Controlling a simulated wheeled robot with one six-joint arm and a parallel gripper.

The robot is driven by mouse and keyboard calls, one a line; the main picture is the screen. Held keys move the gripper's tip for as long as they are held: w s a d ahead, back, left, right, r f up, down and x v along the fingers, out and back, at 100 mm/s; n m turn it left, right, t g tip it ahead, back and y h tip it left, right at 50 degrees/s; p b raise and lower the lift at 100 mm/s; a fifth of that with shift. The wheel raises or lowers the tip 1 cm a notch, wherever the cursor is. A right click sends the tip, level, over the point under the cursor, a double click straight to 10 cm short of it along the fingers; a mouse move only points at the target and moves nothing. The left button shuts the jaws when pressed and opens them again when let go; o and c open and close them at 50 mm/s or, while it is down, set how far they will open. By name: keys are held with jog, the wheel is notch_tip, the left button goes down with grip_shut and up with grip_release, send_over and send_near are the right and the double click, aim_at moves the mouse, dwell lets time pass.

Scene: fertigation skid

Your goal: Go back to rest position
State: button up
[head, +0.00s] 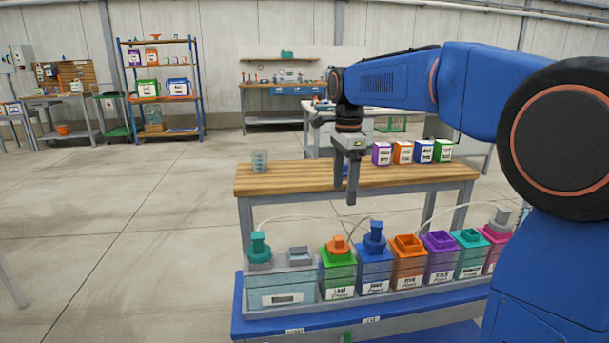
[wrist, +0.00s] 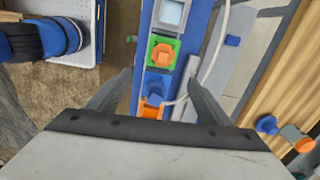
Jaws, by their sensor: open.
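My blue arm reaches from the right in the head view. My gripper (head: 350,188) points down in front of the wooden bench (head: 285,176), above the row of tanks. In the wrist view my gripper (wrist: 158,82) has its two fingers spread wide, with nothing held between them. Below and between them show the green tank with an orange cap (wrist: 163,54) and a tank with a blue cap (wrist: 155,92); these also show in the head view as an orange cap (head: 337,245) and a blue cap (head: 376,236).
Several open tanks, including an orange one (head: 408,262), stand on the blue skid (head: 262,325) with thin hoses. A clear beaker (head: 259,161) and several labelled boxes (head: 403,152) stand on the bench. Loose blue (wrist: 267,125) and orange (wrist: 297,138) pieces lie on it. Floor at left is clear.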

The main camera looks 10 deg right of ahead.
jog(key=s+d+f+n+t, duration=0.1)
jog(key=s+d+f+n, duration=0.1)
jog(key=s+n, duration=0.5)
jog(key=s+d+f+n+t, duration=0.2)
jog(key=s+d, duration=0.1)
jog(key=s, duration=0.9)
jog(key=s+d+f+n+t, duration=0.1)
jog(key=s+f+n, duration=0.7)
jog(key=s+f, duration=0.3)
jog(key=shift+s+d+f+t, duration=0.2)
jog(key=shift+s+d+t, duration=0.15)
jog(key=shift+s, duration=0.9)
